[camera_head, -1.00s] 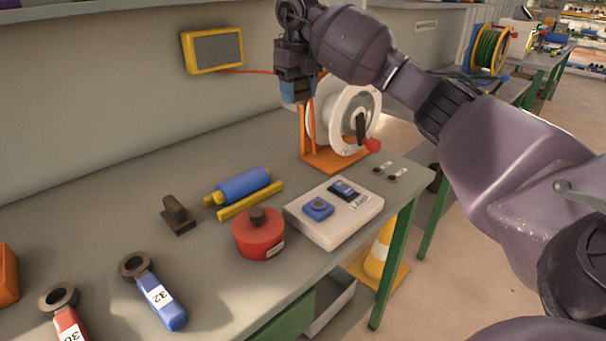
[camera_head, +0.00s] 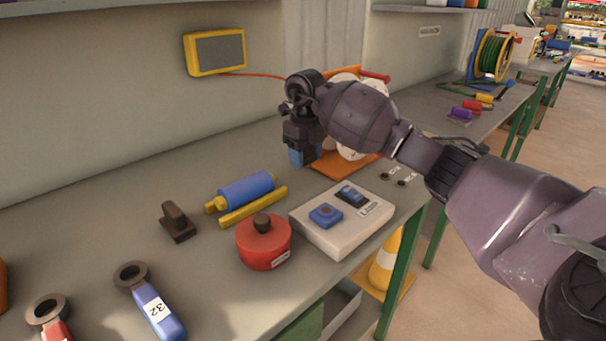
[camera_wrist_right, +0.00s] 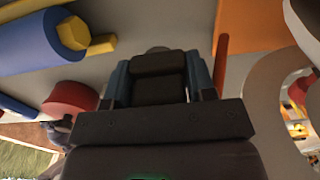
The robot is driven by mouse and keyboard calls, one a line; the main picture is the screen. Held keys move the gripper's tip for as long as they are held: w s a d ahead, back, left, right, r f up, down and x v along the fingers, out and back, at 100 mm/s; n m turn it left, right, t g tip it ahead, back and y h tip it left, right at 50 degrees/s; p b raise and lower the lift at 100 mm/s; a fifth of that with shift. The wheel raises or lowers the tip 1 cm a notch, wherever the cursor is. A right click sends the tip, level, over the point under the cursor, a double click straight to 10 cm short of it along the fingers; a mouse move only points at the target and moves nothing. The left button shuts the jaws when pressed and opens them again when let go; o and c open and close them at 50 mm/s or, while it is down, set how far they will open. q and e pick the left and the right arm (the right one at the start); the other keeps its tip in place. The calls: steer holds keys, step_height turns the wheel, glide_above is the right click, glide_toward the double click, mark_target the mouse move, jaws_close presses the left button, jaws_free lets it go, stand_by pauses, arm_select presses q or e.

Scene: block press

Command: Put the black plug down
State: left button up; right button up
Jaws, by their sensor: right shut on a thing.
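My right gripper (camera_head: 303,158) points down just above the bench, beside the orange base of the reel. Its blue fingertips show low in the head view. In the right wrist view the two blue fingers are shut on a dark block, which I take as the black plug (camera_wrist_right: 158,66). In the head view the plug is hidden by the fingers. I cannot tell whether it touches the bench top (camera_head: 110,210). My left gripper is not in view.
The reel's orange base (camera_head: 345,167) is close right of the gripper. A blue roller (camera_head: 245,190), yellow bar (camera_head: 252,207), red pot (camera_head: 264,245) and white control box (camera_head: 340,228) stand nearer. Two small dark round items with labels (camera_head: 402,183) lie right. Bench left of the gripper is clear.

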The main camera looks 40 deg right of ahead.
mark_target(305, 185)
step_height(305, 185, down, 5)
steer(key=shift+r+b, duration=0.1)
steer(key=shift+b, duration=0.3)
steer(key=shift+f, duration=0.45)
steer(key=shift+f, duration=0.15)
steer(key=o, duration=1.2)
